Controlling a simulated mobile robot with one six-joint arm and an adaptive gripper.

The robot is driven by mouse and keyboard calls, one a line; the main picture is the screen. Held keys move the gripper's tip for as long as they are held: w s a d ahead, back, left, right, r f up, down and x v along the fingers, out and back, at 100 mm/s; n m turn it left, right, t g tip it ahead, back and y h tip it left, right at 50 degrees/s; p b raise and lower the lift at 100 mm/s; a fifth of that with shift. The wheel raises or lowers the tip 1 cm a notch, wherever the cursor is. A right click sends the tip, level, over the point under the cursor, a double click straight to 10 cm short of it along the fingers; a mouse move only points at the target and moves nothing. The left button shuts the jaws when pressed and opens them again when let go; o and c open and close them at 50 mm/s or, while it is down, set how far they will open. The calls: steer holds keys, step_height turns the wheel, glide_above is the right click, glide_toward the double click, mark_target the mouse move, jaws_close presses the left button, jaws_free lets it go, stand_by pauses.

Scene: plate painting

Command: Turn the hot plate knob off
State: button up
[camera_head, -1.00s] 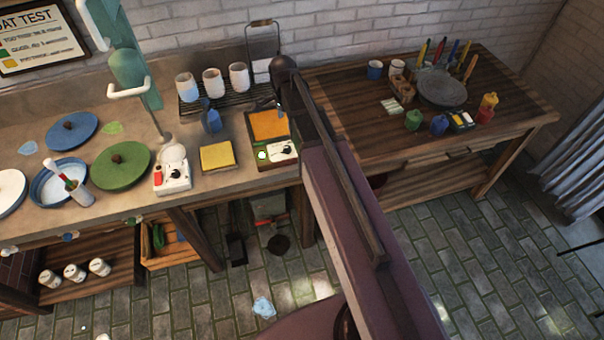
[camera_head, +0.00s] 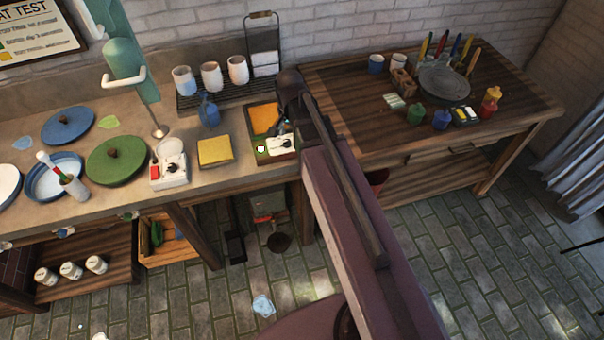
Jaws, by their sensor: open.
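The hot plate (camera_head: 264,117) has an orange square top and stands at the counter's right end. Its front panel carries a small pale indicator (camera_head: 261,149) and a white dial area with a dark knob (camera_head: 286,143). My arm comes up from the lower right and ends above the hot plate's right side. My gripper (camera_head: 279,127) is open, small and dark, over the plate just behind the knob. It partly covers the orange top. I cannot tell whether a fingertip touches the knob.
A yellow sponge-like block (camera_head: 215,151) and a white device with a red switch (camera_head: 170,166) sit left of the hot plate. A blue bottle (camera_head: 209,111) and a rack with several cups (camera_head: 211,77) stand behind. A wooden table (camera_head: 340,85) stands to the right.

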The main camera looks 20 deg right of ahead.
steer(key=s+f+n+b, duration=0.4)
steer(key=s+f+n, duration=0.1)
steer(key=s+n, duration=0.3)
steer(key=shift+s+n+b, duration=0.3)
steer(key=shift+s, duration=0.55)
steer(key=shift+s, duration=0.6)
stand_by(1.0)
